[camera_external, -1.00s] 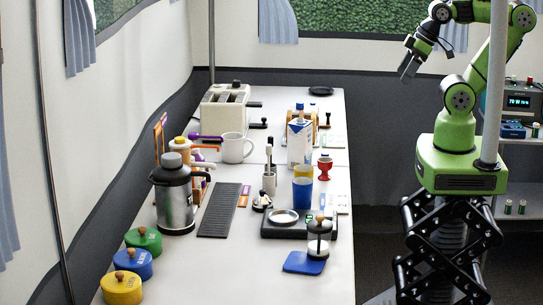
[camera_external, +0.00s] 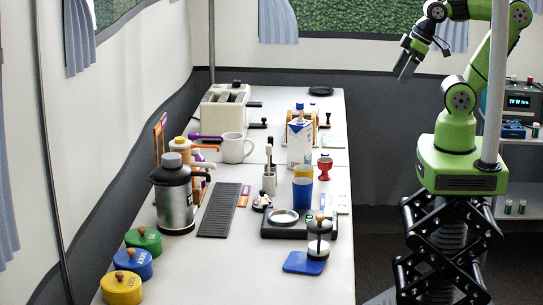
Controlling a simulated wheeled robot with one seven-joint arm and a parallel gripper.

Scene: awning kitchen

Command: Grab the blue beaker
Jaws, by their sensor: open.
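The blue beaker (camera_external: 302,192) is a small blue cup standing upright on the white counter, at or just behind the back edge of a dark scale. A yellow cup (camera_external: 303,171) stands just behind it, partly hidden by it. My gripper (camera_external: 404,71) is open and empty, high up at the right, beyond the counter's right edge and well away from the beaker. It points down and slightly left.
A milk carton (camera_external: 300,143) and a red egg cup (camera_external: 325,167) stand behind the beaker. The dark scale (camera_external: 270,229) and a glass jar (camera_external: 319,237) are in front. A holder with brushes (camera_external: 269,181) is to the left. The counter's front middle (camera_external: 215,270) is clear.

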